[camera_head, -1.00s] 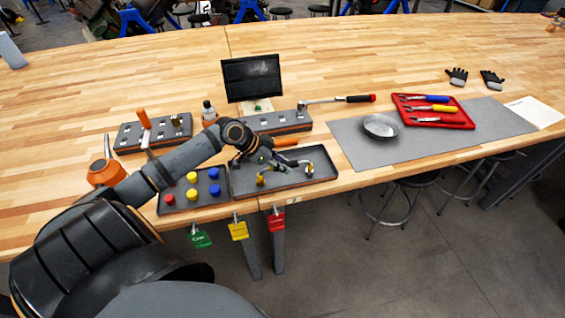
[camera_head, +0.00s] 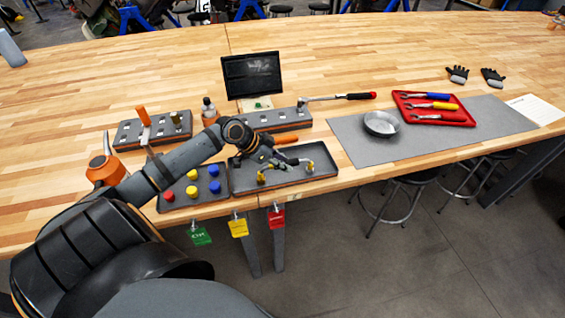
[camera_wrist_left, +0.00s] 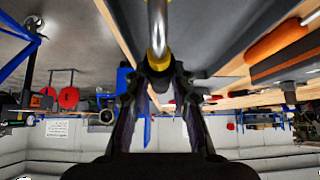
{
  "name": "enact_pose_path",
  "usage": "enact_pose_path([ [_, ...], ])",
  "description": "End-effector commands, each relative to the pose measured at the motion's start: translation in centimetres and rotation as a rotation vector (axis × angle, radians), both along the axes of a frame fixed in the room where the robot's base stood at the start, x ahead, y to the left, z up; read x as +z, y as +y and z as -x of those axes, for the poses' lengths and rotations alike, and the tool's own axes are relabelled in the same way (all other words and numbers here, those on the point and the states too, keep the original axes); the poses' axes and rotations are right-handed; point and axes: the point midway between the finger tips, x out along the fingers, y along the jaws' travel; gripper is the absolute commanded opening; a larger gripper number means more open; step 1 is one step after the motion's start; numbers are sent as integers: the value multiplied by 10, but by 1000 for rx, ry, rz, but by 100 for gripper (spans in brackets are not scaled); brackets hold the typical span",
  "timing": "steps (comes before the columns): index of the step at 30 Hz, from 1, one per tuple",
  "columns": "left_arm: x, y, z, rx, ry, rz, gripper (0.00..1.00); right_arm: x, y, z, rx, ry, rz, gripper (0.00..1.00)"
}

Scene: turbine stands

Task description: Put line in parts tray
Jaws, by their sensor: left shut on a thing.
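The line is a bent silver tube with yellow collars (camera_head: 311,166). It is at the dark parts tray (camera_head: 290,182) near the table's front edge. The arm hides part of the line and the tray's back left. I cannot tell whether the line touches the tray floor. My right gripper is not in view.
A tray with red, yellow and blue caps (camera_head: 172,205) is left of the parts tray. Behind stand grey fixture blocks (camera_head: 280,121), a bottle (camera_head: 209,110) and a dark monitor (camera_head: 252,76). A grey mat (camera_head: 350,145) with a metal bowl (camera_head: 381,123) and red tool tray (camera_head: 440,119) lies right.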

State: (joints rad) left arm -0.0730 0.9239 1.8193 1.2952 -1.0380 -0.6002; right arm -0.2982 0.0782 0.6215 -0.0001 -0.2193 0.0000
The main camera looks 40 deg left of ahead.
Motion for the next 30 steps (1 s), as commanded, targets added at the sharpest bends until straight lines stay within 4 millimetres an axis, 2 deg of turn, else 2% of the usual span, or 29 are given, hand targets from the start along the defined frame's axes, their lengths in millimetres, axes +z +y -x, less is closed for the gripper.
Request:
enact_pose_path([
  [1, -8, 0, 3, 2, 14, 2, 0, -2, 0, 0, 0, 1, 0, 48],
  [11, -13, 1, 5, 3, 24, 2, 0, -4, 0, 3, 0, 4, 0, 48],
  [12, -13, 1, 5, 3, 24, 2, 27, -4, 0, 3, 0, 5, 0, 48],
  [17, -11, 1, 4, 3, 18, 1, 49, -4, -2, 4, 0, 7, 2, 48],
  [23, -9, 1, 3, 1, 14, 1, 50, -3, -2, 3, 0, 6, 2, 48],
  [26, -8, 1, 3, 2, 14, 0, 57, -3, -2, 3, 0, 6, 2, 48],
  [30, -8, 1, 3, 1, 12, 1, 57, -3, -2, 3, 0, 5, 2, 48],
])
